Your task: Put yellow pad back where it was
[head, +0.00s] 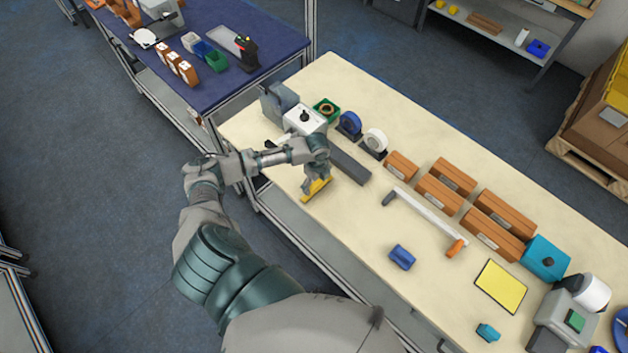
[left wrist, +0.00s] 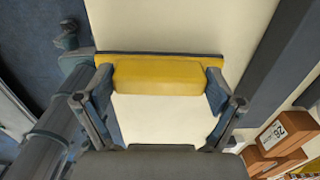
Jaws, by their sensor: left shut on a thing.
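My left gripper (head: 316,181) is shut on a yellow pad (head: 318,190) near the front-left edge of the cream table (head: 385,232). In the left wrist view, the pad (left wrist: 160,78) is a thick yellow block between the two fingertips. A thin yellow strip with a dark edge shows just behind the block. The pad is low over the table; I cannot tell whether it touches the surface. A flat yellow square with a dark border (head: 500,286) lies at the right of the table. My right gripper is not in view.
A dark grey bar (head: 350,166) lies just right of the gripper. Several brown boxes (head: 440,194), a handled bar (head: 425,218), a blue block (head: 402,257) and tape dispensers (head: 375,142) stand around. The table between the gripper and the blue block is clear.

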